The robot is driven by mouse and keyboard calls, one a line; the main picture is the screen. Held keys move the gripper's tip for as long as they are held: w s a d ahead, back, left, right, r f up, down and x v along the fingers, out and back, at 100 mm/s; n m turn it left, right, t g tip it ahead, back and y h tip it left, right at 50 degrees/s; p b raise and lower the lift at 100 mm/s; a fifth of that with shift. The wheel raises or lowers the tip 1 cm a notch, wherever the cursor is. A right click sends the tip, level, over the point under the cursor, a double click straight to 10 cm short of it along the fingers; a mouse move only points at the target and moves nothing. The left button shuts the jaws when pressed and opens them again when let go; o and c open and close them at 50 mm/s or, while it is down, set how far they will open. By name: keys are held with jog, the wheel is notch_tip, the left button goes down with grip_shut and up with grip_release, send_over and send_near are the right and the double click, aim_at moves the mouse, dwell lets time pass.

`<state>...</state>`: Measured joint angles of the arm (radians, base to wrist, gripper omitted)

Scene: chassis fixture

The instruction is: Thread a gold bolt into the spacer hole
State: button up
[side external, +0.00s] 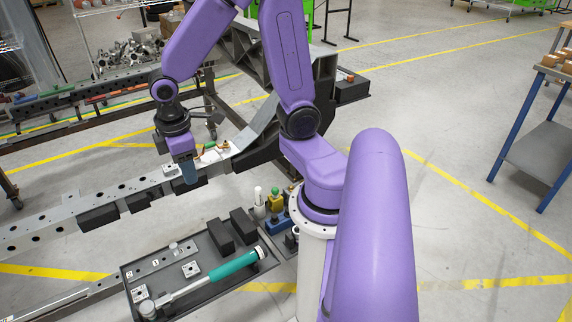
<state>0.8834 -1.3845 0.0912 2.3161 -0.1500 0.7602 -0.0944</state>
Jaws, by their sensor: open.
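My gripper (189,180) points down over the metal chassis rail (150,184), beside a light-coloured bracket (214,153). It is open, and its blue-grey fingers hide the spot just behind them. I see no bolt between them. A small gold piece (226,143), perhaps a bolt, stands at the right end of the bracket, apart from the fingers. A small green piece (210,147) is also on the bracket. I cannot make out the spacer hole at this size.
A dark tray (128,270) in front holds a teal-handled tool (233,263), small plates and black blocks (220,232). Small bottles (275,199) stand right of it. Black blocks (98,218) sit along the rail. A dark frame (262,140) rises behind the rail's right end.

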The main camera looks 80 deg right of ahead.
jog(key=w+d+f+m+g, duration=0.15)
jog(key=d+f, duration=0.25)
jog(key=d, duration=0.4)
jog(key=w+d+f+m, duration=0.2)
jog(key=d+f, duration=0.2)
jog(key=d, duration=0.5)
jog(key=w+d+f+m+g, duration=0.1)
jog(key=w+d+f+m, duration=0.1)
jog(key=d+f, duration=0.45)
jog(key=m+y, duration=0.2)
jog(key=m, duration=0.4)
send_near(291, 186)
jog(key=shift+n+g, duration=0.25)
jog(key=shift+x, duration=2.55)
jog(key=shift+f, duration=0.15)
jog(key=shift+x, duration=1.5)
jog(key=shift+w, duration=0.1)
